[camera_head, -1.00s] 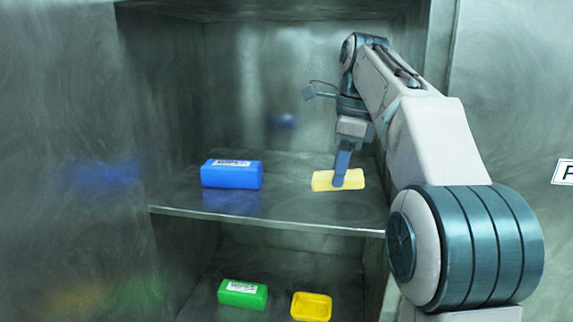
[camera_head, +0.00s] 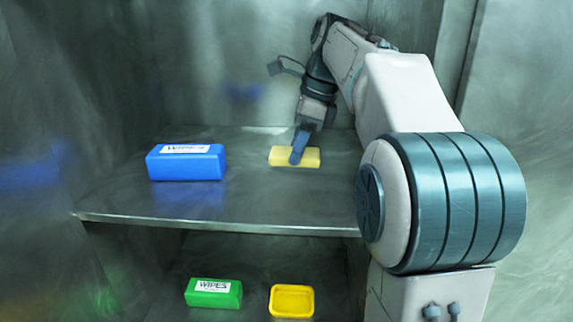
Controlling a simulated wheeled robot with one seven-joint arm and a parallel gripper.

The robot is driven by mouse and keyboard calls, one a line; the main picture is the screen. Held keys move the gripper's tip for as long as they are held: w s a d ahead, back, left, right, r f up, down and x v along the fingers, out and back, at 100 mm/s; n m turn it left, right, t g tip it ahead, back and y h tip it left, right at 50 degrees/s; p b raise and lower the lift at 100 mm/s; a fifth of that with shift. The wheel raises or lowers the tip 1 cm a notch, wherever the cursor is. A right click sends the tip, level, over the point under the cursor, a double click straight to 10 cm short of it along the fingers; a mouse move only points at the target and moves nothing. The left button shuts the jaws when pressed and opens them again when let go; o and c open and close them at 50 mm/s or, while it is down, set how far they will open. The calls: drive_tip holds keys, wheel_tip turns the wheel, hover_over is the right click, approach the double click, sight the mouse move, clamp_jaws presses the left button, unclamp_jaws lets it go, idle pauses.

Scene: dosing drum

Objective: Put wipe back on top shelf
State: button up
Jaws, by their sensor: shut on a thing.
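A pale yellow wipe (camera_head: 312,158) is on or just above the top shelf (camera_head: 250,210), right of centre. I cannot tell whether it touches the shelf. My gripper (camera_head: 298,160) points down at the wipe and is shut on it; the near finger hides part of the wipe. A blue wipes pack (camera_head: 187,164) with a white label sits on the same shelf, to the left of the wipe and apart from it.
On the lower shelf sit a green wipes pack (camera_head: 212,295) and a yellow tray (camera_head: 291,301). The top shelf has bare room between the blue pack and the wipe and along its front edge. Metal walls enclose the shelves.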

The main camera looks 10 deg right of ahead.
sight(313, 153)
drive_tip(key=x, duration=0.4)
drive_tip(key=shift+s+d+f, duration=0.2)
drive_tip(key=shift+d, duration=0.05)
drive_tip(key=o, duration=0.9)
drive_tip(key=p+v, duration=0.1)
drive_tip(key=v, duration=1.1)
drive_tip(key=shift+w+r, duration=0.1)
